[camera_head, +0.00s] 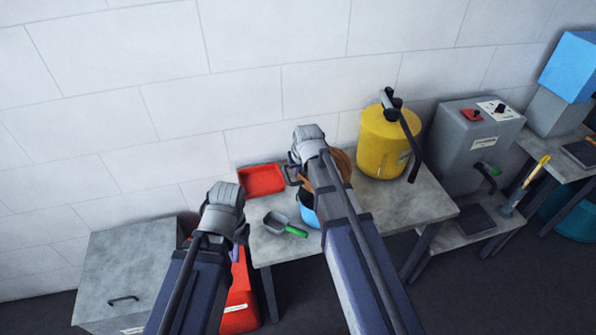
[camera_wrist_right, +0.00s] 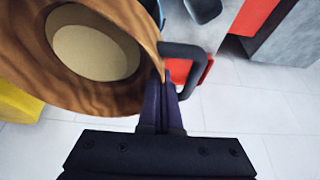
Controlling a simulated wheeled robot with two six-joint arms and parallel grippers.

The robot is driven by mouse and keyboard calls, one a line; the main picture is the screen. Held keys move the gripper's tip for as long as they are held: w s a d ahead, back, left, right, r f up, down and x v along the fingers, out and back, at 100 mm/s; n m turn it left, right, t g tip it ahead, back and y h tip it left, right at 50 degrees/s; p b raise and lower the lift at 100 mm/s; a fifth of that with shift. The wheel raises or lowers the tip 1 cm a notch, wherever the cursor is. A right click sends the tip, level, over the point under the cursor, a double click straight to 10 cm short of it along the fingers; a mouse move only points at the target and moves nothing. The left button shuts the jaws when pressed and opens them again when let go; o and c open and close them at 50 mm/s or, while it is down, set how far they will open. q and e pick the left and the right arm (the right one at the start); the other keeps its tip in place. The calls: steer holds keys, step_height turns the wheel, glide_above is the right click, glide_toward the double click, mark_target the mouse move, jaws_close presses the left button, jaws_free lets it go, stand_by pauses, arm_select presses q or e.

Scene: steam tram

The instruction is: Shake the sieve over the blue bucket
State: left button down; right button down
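The sieve has a round wooden rim and a pale mesh, seen large in the right wrist view (camera_wrist_right: 95,45). In the head view its brown rim (camera_head: 343,160) shows behind my right wrist. My right gripper (camera_wrist_right: 162,88) has its fingers close together at the sieve's dark looped handle, beside the rim, and looks shut on it. The blue bucket (camera_head: 309,214) stands on the table below and is mostly hidden by my right arm; the sieve is up near its top. My left gripper (camera_head: 236,250) hangs empty-looking left of the table; its fingers are mostly hidden.
A green-handled scoop (camera_head: 285,225) and a red tray (camera_head: 261,179) lie on the grey table (camera_head: 425,200). A yellow canister (camera_head: 383,145) stands right of the sieve. A red box (camera_head: 240,300) and a grey chest (camera_head: 125,270) stand at left. The wall is close behind.

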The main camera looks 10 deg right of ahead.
steer(key=shift+f, duration=0.1)
stand_by(0.3)
step_height(320, 180, down, 7)
steer(key=b, duration=0.7)
steer(key=shift+f+b, duration=0.15)
steer(key=shift+b, duration=0.2)
stand_by(0.7)
stand_by(0.4)
steer(key=shift+a, duration=1.15)
stand_by(2.9)
